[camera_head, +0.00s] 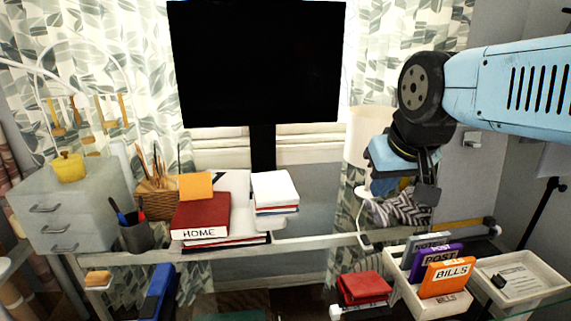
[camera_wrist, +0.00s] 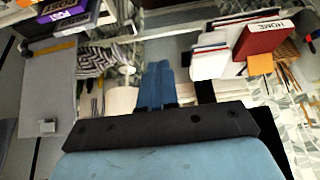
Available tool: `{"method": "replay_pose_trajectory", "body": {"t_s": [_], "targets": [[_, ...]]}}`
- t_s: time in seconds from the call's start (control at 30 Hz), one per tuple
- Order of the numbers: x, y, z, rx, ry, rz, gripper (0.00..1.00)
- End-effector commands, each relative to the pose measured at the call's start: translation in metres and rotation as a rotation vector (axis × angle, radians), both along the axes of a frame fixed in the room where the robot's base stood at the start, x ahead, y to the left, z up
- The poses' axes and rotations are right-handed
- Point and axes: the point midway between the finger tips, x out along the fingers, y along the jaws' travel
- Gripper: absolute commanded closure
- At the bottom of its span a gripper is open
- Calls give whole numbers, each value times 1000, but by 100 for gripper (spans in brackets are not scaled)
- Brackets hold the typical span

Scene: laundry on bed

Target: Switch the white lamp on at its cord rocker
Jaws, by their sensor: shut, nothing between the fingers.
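The white lamp (camera_head: 368,135) stands behind the desk's back edge, its shade partly hidden by my gripper in the head view. In the wrist view, a pale shade (camera_wrist: 121,100) shows just left of my fingers. A white cord (camera_head: 359,212) hangs down from the lamp to a small pale rocker (camera_head: 365,241) at the desk's back edge. My gripper (camera_wrist: 158,68) is shut and empty, its blue fingers side by side. In the head view it is in front of the lamp, above and right of the rocker, apart from it. The rocker's setting is too small to read.
A patterned grey-and-white cloth item (camera_head: 400,212) lies below my gripper. A letter tray (camera_head: 405,292) with POST and BILLS cards stands to the right, red books (camera_head: 364,288) in front. Book stacks (camera_head: 201,214) stand left; a black monitor (camera_head: 256,62) rises behind.

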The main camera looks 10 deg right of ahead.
Motion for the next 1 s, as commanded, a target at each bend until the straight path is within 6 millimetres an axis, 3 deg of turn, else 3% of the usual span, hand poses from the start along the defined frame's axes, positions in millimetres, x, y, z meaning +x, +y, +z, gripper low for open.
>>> {"method": "replay_pose_trajectory", "body": {"t_s": [0.27,1.0], "targets": [[10,-2,-1,-38,21,42,100],[103,-29,-32,-315,223,519,100]]}}
